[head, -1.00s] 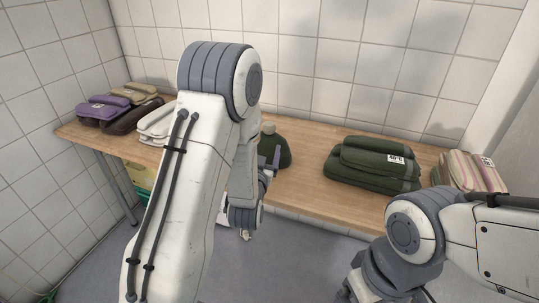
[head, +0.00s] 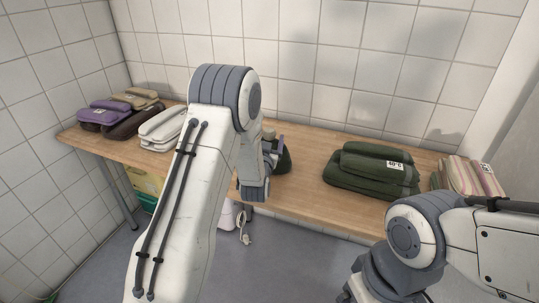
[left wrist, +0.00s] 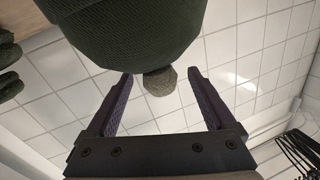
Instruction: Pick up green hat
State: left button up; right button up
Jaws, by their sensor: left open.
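The green hat (head: 285,162) stands on the wooden table and is mostly hidden behind my left gripper (head: 274,146) in the head view. In the left wrist view the hat's dark green knitted body (left wrist: 130,32) fills the top, with its grey-green pompom (left wrist: 160,82) between the tips of my left gripper (left wrist: 160,77). The purple fingers are open, with a gap on each side of the pompom. My right arm shows at the lower right of the head view; its gripper is not in view.
The wooden table (head: 304,189) runs along the tiled wall. A dark green folded stack (head: 372,171) and a striped stack (head: 468,177) lie to the right. White (head: 163,128), purple (head: 101,116) and brown folded laundry lie left. Bare tabletop separates hat and green stack.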

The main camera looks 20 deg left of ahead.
pick_arm(q)
grip_shut()
